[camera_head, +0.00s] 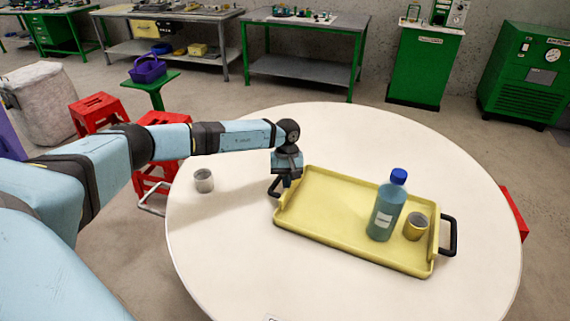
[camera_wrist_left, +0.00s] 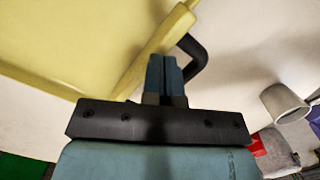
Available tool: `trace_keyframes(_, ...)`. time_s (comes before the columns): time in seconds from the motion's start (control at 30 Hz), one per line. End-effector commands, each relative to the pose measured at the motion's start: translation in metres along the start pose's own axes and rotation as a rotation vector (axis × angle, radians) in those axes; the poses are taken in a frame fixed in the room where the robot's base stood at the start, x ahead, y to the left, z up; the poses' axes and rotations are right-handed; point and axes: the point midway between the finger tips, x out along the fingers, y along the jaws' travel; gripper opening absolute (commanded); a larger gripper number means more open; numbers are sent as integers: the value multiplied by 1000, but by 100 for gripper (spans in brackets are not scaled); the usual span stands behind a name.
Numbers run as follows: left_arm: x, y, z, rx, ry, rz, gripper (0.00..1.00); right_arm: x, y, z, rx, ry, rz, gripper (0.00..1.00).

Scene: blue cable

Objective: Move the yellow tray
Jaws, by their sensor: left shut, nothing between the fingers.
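The yellow tray (camera_head: 330,232) lies flat on the round white table, with a black handle at each short end. My left gripper (camera_head: 287,183) is over the tray's left end, by the left handle (camera_head: 272,189). In the left wrist view, the left fingers (camera_wrist_left: 163,72) are together with nothing between them. The black handle (camera_wrist_left: 196,58) shows beside them and is partly hidden; I cannot tell whether they touch. My right gripper is not in view.
A grey cup (camera_head: 204,181) stands on the white table (camera_head: 235,245) left of the tray. The table is clear in front of and behind the tray. Red stools (camera_head: 98,112) stand on the floor at the left. Green workbenches (camera_head: 305,50) line the back.

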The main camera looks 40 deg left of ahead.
Motion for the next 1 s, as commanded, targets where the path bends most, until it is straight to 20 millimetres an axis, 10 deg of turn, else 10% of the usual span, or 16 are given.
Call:
trace_keyframes(0.4, -12, 2, -83, 0, -1, 1, 0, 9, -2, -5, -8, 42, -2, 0)
trace_keyframes(1.0, -42, 1, -92, 3, -1, 2, 0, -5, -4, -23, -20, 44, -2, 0)
